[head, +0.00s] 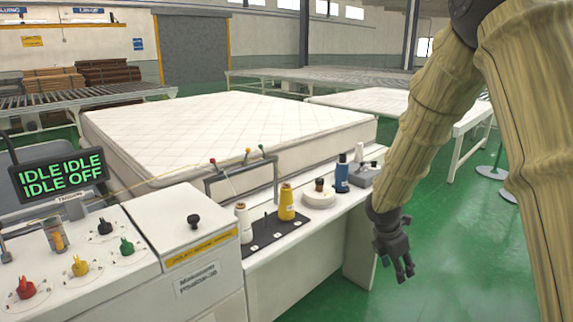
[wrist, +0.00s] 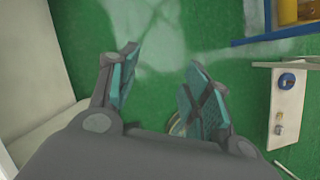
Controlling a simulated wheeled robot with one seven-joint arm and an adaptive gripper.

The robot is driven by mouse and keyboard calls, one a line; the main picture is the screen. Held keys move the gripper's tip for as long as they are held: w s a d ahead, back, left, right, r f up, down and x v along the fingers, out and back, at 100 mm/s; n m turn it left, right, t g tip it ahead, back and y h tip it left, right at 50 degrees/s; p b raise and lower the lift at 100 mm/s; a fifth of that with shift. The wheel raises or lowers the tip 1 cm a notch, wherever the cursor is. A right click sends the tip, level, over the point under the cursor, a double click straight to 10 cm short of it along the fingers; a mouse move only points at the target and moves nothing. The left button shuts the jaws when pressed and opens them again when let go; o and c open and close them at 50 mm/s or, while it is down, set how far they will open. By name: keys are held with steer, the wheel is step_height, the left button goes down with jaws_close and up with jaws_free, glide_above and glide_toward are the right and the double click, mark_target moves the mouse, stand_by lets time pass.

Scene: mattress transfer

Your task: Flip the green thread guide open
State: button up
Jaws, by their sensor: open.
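The green thread guide (head: 262,148) shows in the head view as a small green-tipped post at the right end of a grey wire frame, beside the mattress edge. A yellow-tipped guide (head: 248,150) and a red-tipped guide (head: 213,162) stand to its left. Whether the green guide is open or shut is too small to tell. My gripper (head: 400,270) hangs fingers-down to the right of the machine, well apart from the guides. In the wrist view my gripper (wrist: 163,60) is open and empty over green floor; no guide is recognisable there.
A yellow thread cone (head: 286,202), a white cone (head: 243,222) and a blue bottle-like spool (head: 342,172) stand on the machine ledge. The control panel (head: 90,260) has red, yellow and green knobs. The mattress (head: 225,130) lies behind.

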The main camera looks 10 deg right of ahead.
steer(key=s+a+f+m, duration=0.1)
steer(key=s+a+f, duration=0.1)
steer(key=f, duration=0.2)
steer(key=s+a+f+m+y, duration=0.1)
steer(key=s+a+f, duration=0.1)
steer(key=f, duration=0.3)
steer(key=s+a+f+m+y, duration=0.1)
steer(key=s+a+f, duration=0.1)
steer(key=f, duration=0.2)
steer(key=shift+s+a+f+m+g, duration=0.2)
steer(key=shift+s+f+m+g, duration=0.05)
steer(key=shift+m+g, duration=0.15)
jaws_close()
steer(key=s+a+f+m+y, duration=0.2)
steer(key=s+a+f+m, duration=0.3)
steer(key=s+f, duration=0.45)
steer(key=s+a+f+m+y, duration=0.1)
steer(key=s+a+f+m, duration=0.4)
steer(key=s+f, duration=0.5)
steer(key=s+f+m, duration=0.2)
steer(key=s+m, duration=0.5)
steer(key=s, duration=0.5)
steer(key=shift+s+d+h, duration=0.2)
steer(key=shift+d+h, duration=0.2)
steer(key=shift+d, duration=0.05)
steer(key=shift+f, duration=0.1)
